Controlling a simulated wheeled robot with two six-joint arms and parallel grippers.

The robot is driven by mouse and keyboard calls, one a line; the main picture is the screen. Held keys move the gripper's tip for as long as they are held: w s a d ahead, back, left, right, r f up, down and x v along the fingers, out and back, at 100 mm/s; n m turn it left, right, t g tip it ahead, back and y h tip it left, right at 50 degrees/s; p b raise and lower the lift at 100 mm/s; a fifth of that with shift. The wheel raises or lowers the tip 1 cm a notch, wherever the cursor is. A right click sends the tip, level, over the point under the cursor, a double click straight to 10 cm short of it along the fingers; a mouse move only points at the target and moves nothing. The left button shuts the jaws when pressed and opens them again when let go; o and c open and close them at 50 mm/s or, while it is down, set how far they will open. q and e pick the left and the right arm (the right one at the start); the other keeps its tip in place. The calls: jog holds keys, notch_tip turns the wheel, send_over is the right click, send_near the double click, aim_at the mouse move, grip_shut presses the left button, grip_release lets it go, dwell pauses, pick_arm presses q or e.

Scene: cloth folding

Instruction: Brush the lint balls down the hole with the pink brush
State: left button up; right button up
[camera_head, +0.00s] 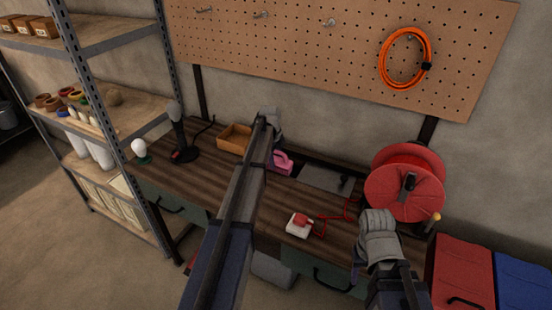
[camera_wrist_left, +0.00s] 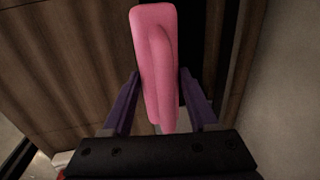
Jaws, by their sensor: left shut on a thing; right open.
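The pink brush (camera_head: 282,162) is at the back middle of the workbench, just right of my left forearm. In the left wrist view the pink brush (camera_wrist_left: 155,60) stands between the two purple fingers of my left gripper (camera_wrist_left: 160,90), which is shut on it. Its bristles cannot be made out. In the head view my left arm hides most of that gripper and part of the bench. My right gripper (camera_head: 357,268) is open and empty over the front right of the bench, partly hidden by its wrist. No lint balls or hole can be made out.
A grey plate (camera_head: 327,180) lies right of the brush. A wooden box (camera_head: 234,138) and a black stand (camera_head: 183,152) are to the left. A red reel (camera_head: 405,182) stands at the right. A red-and-white device (camera_head: 300,224) with a red cord sits near the front edge.

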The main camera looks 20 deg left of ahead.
pick_arm(q)
jog(key=s+r+p, duration=0.4)
jog(key=r+p, duration=0.2)
jog(key=r, duration=0.1)
jog(key=shift+s+a, duration=0.2)
jog(key=shift+s, duration=0.05)
jog(key=shift+r, duration=0.1)
dwell(1.0)
